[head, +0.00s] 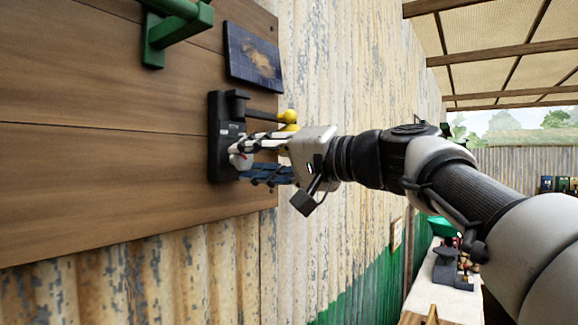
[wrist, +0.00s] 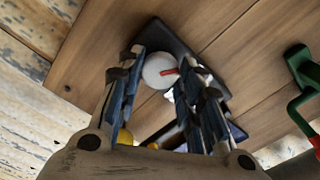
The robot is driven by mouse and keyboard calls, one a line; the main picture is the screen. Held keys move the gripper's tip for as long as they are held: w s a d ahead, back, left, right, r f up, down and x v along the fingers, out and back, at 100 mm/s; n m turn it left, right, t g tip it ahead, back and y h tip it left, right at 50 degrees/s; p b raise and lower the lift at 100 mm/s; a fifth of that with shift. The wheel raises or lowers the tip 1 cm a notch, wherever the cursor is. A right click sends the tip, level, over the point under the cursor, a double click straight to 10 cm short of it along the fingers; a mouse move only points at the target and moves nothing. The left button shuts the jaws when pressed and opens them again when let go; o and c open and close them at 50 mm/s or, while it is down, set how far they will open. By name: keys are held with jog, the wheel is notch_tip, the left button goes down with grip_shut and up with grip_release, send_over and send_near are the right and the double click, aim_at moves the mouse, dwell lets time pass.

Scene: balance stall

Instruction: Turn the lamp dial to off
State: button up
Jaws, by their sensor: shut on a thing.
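The lamp dial (wrist: 158,69) is a round white knob with a red pointer mark, on a black wall box (head: 220,140). In the wrist view the red mark points to the right. In the head view the dial (head: 237,160) shows only in part behind the fingers. My gripper (wrist: 162,64) reaches it from the front, with one fingertip on each side. It is shut on the dial. In the head view my gripper (head: 243,161) comes from the right, level with the lower part of the box. No off label is legible.
A black lever with a yellow knob (head: 289,117) sticks out of the box just above my fingers. A dark picture panel (head: 253,57) hangs above. A green bracket (head: 153,40) is on the wooden board at upper left. A table (head: 445,291) stands at lower right.

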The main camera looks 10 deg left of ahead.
dwell(0.5)
jog(key=o, duration=1.1)
jog(key=shift+c, duration=0.2)
jog(key=v, duration=1.2)
